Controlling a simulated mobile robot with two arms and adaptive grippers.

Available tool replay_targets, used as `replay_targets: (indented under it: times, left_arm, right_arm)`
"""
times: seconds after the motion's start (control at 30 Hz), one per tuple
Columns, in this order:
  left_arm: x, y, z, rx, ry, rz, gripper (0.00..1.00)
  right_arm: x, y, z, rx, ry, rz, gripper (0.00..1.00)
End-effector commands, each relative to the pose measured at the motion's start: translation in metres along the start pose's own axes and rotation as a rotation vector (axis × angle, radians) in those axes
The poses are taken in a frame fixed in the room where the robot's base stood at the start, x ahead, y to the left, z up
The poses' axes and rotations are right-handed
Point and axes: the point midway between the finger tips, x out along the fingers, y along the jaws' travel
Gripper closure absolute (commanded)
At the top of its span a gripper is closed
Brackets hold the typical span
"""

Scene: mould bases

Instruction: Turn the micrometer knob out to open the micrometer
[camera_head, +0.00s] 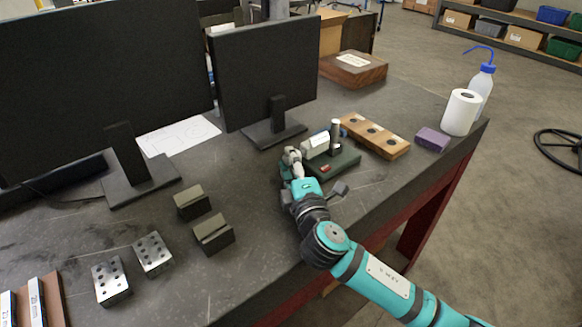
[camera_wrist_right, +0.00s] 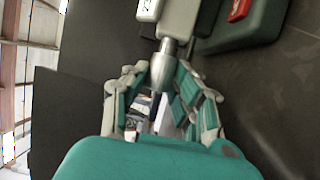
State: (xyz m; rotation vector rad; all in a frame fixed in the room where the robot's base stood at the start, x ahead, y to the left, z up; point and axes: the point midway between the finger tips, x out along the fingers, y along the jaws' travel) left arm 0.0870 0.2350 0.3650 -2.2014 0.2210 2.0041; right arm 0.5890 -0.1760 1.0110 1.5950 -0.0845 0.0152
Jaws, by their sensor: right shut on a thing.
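The micrometer (camera_head: 316,145) sits on a dark green stand base (camera_head: 345,163) near the middle of the bench. In the wrist view its grey body (camera_wrist_right: 182,18) with a white label is at the top. Its metal knob (camera_wrist_right: 163,68) points down from the body, between the fingers of my right gripper (camera_wrist_right: 152,85). My right gripper is shut on the knob. In the head view the right gripper (camera_head: 292,160) is at the left end of the micrometer and hides the knob. My left gripper is not in view.
A wooden block with holes (camera_head: 376,135), a purple block (camera_head: 432,139), a paper roll (camera_head: 461,112) and a wash bottle (camera_head: 483,85) stand to the right. Monitors (camera_head: 267,70) stand behind. Dark V-blocks (camera_head: 213,234) and drilled metal blocks (camera_head: 152,254) lie to the left.

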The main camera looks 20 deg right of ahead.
Motion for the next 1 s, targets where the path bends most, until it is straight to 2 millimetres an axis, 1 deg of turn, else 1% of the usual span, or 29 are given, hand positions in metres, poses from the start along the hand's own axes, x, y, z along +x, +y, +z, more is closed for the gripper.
replay_targets:
  times: [0.17,0.2,0.37,0.63,0.73,0.87,1.0]
  left_arm:
    - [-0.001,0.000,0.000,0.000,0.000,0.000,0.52]
    - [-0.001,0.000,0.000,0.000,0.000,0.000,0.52]
    - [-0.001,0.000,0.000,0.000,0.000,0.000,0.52]
    - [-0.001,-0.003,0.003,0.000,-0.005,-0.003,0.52]
    - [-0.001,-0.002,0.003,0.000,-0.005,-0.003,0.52]
    - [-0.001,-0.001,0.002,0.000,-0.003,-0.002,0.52]
    - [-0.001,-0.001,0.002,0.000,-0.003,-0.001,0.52]
  right_arm:
    - [0.000,0.000,0.000,-0.002,-0.001,-0.002,1.00]
    - [0.000,0.000,0.000,-0.002,-0.001,-0.002,0.72]
    - [0.000,0.000,0.000,-0.002,-0.001,-0.002,0.52]
    - [-0.001,0.000,0.000,-0.001,0.000,-0.003,0.52]
    - [-0.007,-0.001,0.000,-0.001,0.000,-0.004,0.52]
    - [-0.028,-0.001,0.000,0.000,0.001,-0.005,0.52]
    - [-0.059,-0.002,0.000,0.000,0.001,-0.008,0.52]
